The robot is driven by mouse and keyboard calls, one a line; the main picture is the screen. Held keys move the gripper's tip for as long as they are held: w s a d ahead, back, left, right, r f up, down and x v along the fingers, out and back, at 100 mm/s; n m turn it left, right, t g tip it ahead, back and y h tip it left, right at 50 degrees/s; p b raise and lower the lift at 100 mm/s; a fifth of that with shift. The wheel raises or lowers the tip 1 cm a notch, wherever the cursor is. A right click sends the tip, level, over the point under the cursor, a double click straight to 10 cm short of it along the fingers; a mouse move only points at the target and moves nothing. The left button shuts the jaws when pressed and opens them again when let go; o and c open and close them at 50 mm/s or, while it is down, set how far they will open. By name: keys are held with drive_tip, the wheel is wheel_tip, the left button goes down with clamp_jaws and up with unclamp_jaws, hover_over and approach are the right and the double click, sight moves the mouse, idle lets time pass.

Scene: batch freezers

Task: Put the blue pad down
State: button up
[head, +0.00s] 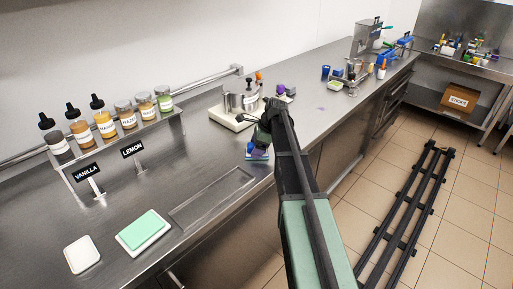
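The blue pad (257,154) shows small at the end of my arm, just over or on the steel counter. My gripper (262,141) points down right above it. The arm and the small scale of the view hide the fingertips. I cannot tell whether they grip the pad, or whether the pad touches the counter.
A scale-like stand with steel cups (238,108) is just behind the gripper. A sunken tray area (212,197), a green pad on a white tray (143,231) and a white square (82,254) lie front left. A bottle rack (120,147) lines the wall. Bare counter lies between.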

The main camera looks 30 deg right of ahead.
drive_tip(key=a+p+v, duration=0.1)
drive_tip(key=p+v, duration=1)
drive_tip(key=v, duration=0.1)
drive_tip(key=s+a+n+h, duration=0.1)
drive_tip(key=s+a+n, duration=0.6)
drive_tip(key=s+a+n+g+h, duration=0.1)
drive_tip(key=s+a+n, duration=0.7)
drive_tip(key=s+a+f+n+g+h, duration=0.1)
drive_tip(key=s+a+n+h, duration=0.1)
drive_tip(key=s+a+n, duration=0.5)
drive_tip(key=shift+s+a+n, duration=0.2)
drive_tip(key=shift+a+n, duration=0.3)
drive_tip(key=shift+a, duration=0.15)
drive_tip(key=o, duration=0.4)
